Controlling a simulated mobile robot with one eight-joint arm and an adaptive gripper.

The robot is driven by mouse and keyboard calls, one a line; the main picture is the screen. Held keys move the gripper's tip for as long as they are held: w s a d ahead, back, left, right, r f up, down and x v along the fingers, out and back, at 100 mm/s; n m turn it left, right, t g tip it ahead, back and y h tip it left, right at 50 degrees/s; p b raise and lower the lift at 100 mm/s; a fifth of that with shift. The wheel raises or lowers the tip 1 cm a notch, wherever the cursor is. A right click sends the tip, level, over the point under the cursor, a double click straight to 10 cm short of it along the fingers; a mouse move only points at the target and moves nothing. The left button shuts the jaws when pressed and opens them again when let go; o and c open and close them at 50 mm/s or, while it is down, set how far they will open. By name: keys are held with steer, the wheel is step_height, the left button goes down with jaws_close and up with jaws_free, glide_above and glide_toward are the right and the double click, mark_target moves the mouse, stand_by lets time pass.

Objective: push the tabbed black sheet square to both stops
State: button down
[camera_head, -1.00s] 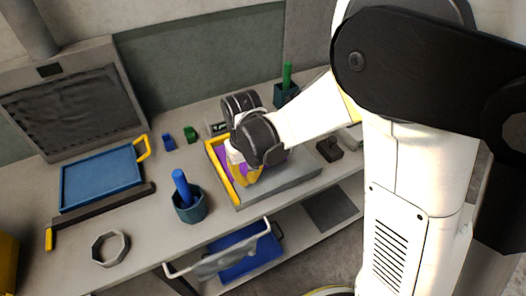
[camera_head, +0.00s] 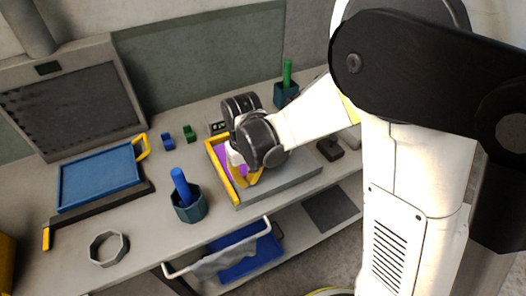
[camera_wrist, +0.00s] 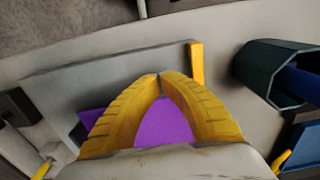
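A grey plate (camera_head: 285,181) lies on the bench, with a yellow stop (camera_head: 222,174) along its left side. In the wrist view a yellow stop (camera_wrist: 197,66) stands upright by the plate (camera_wrist: 112,82). A purple sheet (camera_wrist: 165,124) lies on the plate under my gripper; a bit of it shows in the head view (camera_head: 222,155). I see no clearly black sheet; a small dark patch (camera_wrist: 78,132) borders the purple one, and I cannot tell whether it is a tab. My gripper (camera_wrist: 158,76) is shut, its yellow fingertips meeting low over the plate. Contact with the sheet cannot be told.
A dark cup with a blue handle (camera_head: 188,206) stands left of the plate; a cup with a green handle (camera_head: 286,93) stands behind. A small black block (camera_head: 329,149) is at the right. A blue tray (camera_head: 100,180) and an octagonal ring (camera_head: 109,249) lie to the left.

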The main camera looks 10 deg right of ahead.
mark_target(243, 175)
steer(key=shift+f+b, duration=0.7)
steer(key=shift+f, duration=0.2)
steer(key=shift+w+r, duration=0.1)
stand_by(0.3)
steer(key=shift+w+a, duration=0.25)
steer(key=shift+w, duration=0.55)
steer(key=shift+w+a, duration=0.2)
steer(key=shift+w, duration=0.55)
steer(key=shift+s, duration=0.1)
steer(key=shift+s+d, duration=0.15)
steer(key=shift+s, duration=0.3)
step_height(243, 175, up, 8)
steer(key=p, duration=0.5)
steer(key=shift+r, duration=0.1)
